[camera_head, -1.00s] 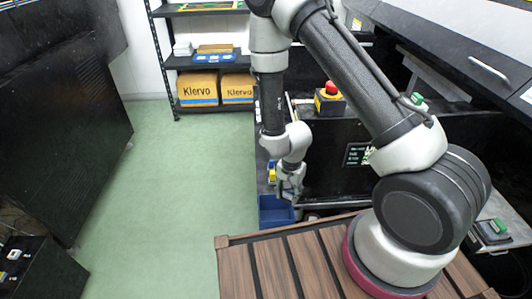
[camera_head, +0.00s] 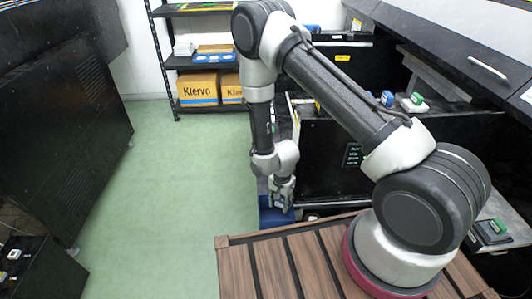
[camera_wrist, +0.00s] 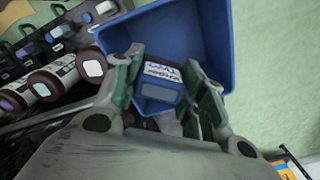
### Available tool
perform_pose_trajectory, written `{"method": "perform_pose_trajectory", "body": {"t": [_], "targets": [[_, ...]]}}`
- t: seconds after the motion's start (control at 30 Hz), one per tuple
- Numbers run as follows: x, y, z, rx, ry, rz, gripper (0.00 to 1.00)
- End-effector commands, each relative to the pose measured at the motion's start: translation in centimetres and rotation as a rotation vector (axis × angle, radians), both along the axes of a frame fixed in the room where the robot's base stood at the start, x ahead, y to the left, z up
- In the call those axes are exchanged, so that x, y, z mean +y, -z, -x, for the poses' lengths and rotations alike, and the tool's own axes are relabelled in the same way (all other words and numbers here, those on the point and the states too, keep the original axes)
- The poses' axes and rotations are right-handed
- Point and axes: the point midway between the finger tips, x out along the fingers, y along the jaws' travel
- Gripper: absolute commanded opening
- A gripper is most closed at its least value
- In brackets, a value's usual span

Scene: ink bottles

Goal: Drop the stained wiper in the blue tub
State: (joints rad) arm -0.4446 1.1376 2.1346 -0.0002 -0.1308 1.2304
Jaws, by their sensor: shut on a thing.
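The blue tub (camera_head: 266,217) stands low beside the dark machine, partly hidden by my gripper (camera_head: 282,203). In the wrist view the open tub (camera_wrist: 205,35) fills the upper middle. My gripper (camera_wrist: 165,85) points into the tub's opening, with its green-padded fingers on either side of a small block with a white printed label and a dark blue face, which I take to be the wiper (camera_wrist: 160,92). The gripper is shut on it. Stains on it cannot be made out. Whether it touches the tub is unclear.
The slatted wooden top (camera_head: 290,262) is close in front. The dark machine (camera_head: 330,165) stands right of the tub. The green floor (camera_head: 170,190) to the left is clear.

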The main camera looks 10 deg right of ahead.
Motion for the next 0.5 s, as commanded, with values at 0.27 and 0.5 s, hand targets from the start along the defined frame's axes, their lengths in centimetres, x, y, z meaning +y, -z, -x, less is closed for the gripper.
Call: {"method": "perform_pose_trajectory", "body": {"t": [0.27,0.5], "targets": [[0.00,-0.01,0.00,0.000,0.000,0.000,0.55],[-0.01,-0.02,0.01,0.000,0.000,0.000,0.66]]}}
